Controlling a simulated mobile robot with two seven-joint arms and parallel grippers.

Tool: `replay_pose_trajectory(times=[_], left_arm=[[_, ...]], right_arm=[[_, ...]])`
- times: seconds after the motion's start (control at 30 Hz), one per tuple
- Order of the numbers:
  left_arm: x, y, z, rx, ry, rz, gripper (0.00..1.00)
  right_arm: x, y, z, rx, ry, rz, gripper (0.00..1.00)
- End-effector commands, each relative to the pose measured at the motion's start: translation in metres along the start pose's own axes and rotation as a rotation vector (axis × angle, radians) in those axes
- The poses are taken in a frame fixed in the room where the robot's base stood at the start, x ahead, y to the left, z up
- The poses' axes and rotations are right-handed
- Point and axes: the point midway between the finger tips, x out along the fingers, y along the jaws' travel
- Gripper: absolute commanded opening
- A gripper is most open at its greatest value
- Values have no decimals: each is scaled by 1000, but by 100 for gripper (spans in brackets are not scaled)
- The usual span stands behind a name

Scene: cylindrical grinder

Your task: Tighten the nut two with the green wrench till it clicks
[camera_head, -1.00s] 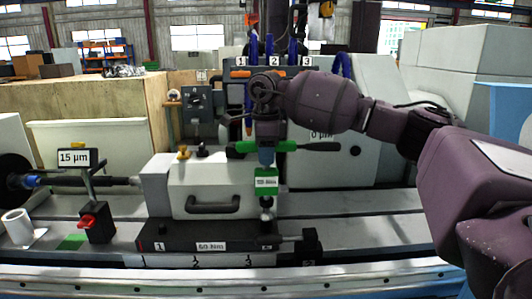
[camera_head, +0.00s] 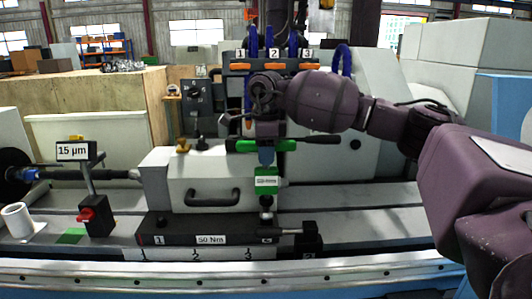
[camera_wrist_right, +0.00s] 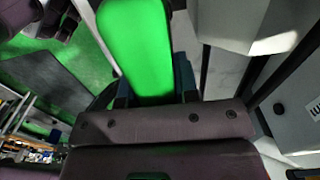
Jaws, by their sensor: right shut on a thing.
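The green wrench (camera_head: 266,184) stands upright, with a green, black-ended crossbar at its top and a labelled green body below. My right gripper (camera_head: 266,153) points down and is shut on its top. In the right wrist view a bright green part of the wrench (camera_wrist_right: 138,45) lies between the fingers (camera_wrist_right: 152,92). The wrench's lower end is over the right end of the black 50 Nm block (camera_head: 180,240), by a small label I cannot read. The nut there is hidden or too small to tell; I cannot tell if the wrench is seated. My left gripper is out of view.
A white housing with a black handle (camera_head: 212,198) stands just left of the wrench. A rack with numbered places (camera_head: 274,67) is behind it.

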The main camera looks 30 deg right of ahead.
Motion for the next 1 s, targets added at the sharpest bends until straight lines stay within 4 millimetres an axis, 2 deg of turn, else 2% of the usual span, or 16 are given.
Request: replay_pose_trajectory(times=[1.0], left_arm=[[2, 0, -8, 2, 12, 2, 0]], right_arm=[[2, 0, 0, 33, -2, -1, 0]])
